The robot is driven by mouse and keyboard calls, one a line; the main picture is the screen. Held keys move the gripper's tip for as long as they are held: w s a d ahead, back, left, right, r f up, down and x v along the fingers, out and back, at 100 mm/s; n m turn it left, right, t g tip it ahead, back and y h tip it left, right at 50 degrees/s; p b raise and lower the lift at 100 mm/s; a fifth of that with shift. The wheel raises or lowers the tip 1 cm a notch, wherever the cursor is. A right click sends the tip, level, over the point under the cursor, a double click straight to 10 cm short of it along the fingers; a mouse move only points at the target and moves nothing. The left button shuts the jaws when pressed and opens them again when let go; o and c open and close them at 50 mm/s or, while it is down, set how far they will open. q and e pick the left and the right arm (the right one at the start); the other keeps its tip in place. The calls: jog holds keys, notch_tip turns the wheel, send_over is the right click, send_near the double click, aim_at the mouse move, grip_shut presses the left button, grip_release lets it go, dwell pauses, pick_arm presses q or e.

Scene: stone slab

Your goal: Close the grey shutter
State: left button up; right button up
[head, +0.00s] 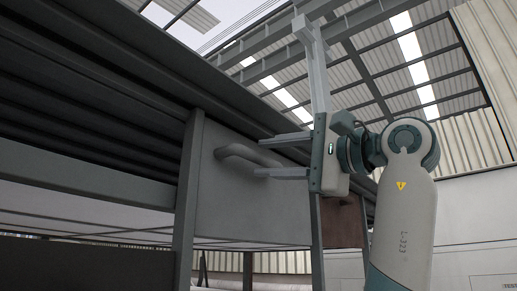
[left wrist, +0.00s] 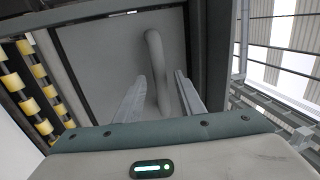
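The grey shutter (head: 255,210) is a flat panel hanging in a dark metal frame, with a curved grey bar handle (head: 238,153) near its top. My left gripper (head: 259,157) is open, its two fingers pointing left at the handle, with the handle's near end between the fingertips. In the left wrist view the shutter (left wrist: 112,55) fills the upper middle and the handle (left wrist: 153,50) runs down between the two spread fingers (left wrist: 160,90). A gap shows on both sides of the handle, so the fingers do not appear to grip it. My right gripper is not in view.
Dark posts (head: 187,190) frame the shutter, under a long dark ribbed beam (head: 90,110). A brown panel (head: 342,235) stands beyond, partly behind my gripper. Yellow-and-black rollers (left wrist: 30,90) lie at the left in the wrist view. Open space lies below the shutter.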

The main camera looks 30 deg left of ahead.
aim_at(262, 160)
pick_arm(q)
jog(key=shift+p+x, duration=0.5)
jog(key=shift+x, duration=1.1)
jog(key=shift+c, duration=0.6)
grip_shut()
jog(key=shift+f, duration=0.15)
